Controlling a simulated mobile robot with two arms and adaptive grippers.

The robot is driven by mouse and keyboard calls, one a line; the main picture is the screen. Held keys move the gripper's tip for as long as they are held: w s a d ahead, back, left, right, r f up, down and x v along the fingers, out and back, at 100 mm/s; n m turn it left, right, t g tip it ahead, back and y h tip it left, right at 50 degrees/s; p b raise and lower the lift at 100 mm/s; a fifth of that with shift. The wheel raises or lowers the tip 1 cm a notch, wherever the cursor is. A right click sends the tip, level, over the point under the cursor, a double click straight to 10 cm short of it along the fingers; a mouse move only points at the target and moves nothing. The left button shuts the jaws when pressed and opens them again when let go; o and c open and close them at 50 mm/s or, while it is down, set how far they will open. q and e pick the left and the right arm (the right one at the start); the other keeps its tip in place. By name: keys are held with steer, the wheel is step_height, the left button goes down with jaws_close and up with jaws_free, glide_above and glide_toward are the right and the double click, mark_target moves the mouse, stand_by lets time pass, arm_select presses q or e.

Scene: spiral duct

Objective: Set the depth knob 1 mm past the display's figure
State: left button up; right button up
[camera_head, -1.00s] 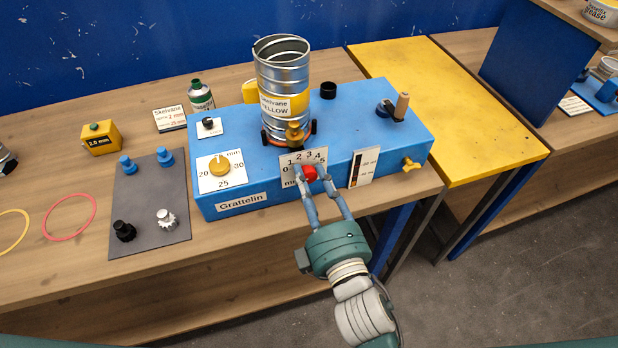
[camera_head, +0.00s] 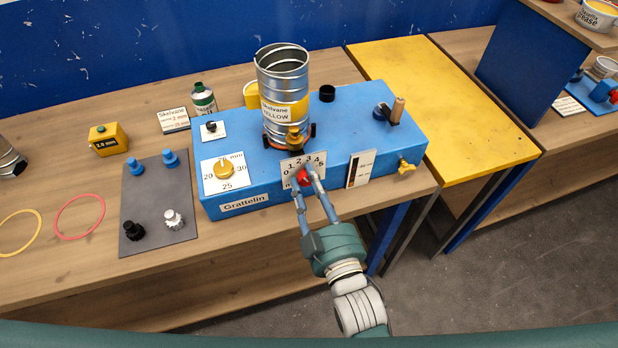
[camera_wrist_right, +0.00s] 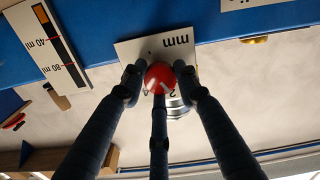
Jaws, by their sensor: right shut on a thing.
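The red depth knob (camera_head: 304,176) sits on a white dial plate (camera_head: 290,168) marked 0 to 5 mm, on the front of the blue machine (camera_head: 345,143). My right gripper (camera_head: 304,179) is shut on the red knob, its fingers around it from the front. The right wrist view shows the red knob (camera_wrist_right: 159,76) between the dark fingers, with white marks on its face; I cannot tell which figure it points at. A yellow display box (camera_head: 108,139) stands at the left on the bench; its small mm figure is hard to read. My left gripper is not in view.
A yellow knob (camera_head: 225,168) on a 20–30 mm dial is to the left. A metal spiral duct (camera_head: 284,85) stands on the machine. A grey mat (camera_head: 160,205) holds several small blue, black and white parts. A ml gauge (camera_head: 360,168) is just right of the red knob.

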steer(key=m+p, duration=0.2)
steer(key=m, duration=0.3)
steer(key=shift+f, duration=0.2)
steer(key=shift+s+f+m+p, duration=0.15)
steer(key=shift+m+p, duration=0.5)
steer(key=shift+m, duration=1.05)
steer(key=shift+a+f, duration=0.1)
steer(key=o, duration=1.1)
steer(key=shift+o, duration=0.3)
steer(key=shift+r, duration=0.2)
steer(key=v, duration=1.2)
